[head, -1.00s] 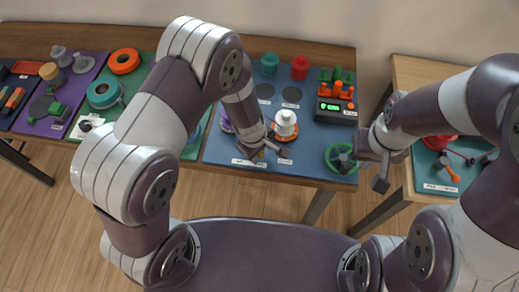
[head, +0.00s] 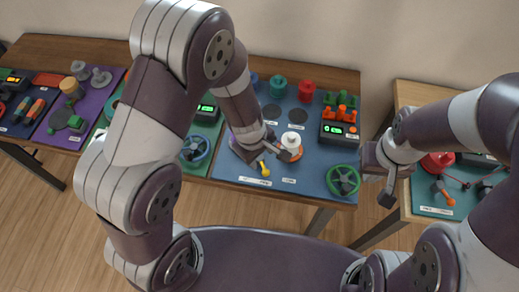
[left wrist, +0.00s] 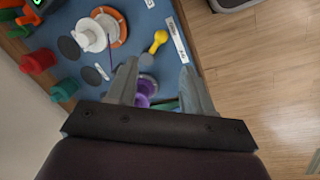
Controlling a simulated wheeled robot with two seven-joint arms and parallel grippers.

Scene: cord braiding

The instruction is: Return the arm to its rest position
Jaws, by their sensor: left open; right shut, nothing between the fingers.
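My left gripper (head: 270,150) is over the blue mat (head: 225,170), close to a white spool (head: 294,138) on an orange ring. In the left wrist view my left gripper (left wrist: 158,78) has its two fingers spread. A purple spool (left wrist: 146,88) shows between and beyond the fingers. I see no contact with it. A yellow pin-like piece (left wrist: 158,41) lies on the mat close by. My right gripper (head: 385,186) is shut and empty, in front of the gap between the two tables. My left forearm hides part of the mats behind it.
A green wheel (head: 342,180) lies at the mat's front right corner. A black device with a green display (head: 337,133) stands behind it. Teal (head: 278,88) and red (head: 306,91) spools stand at the back. A side table with a teal mat (head: 430,208) is at right.

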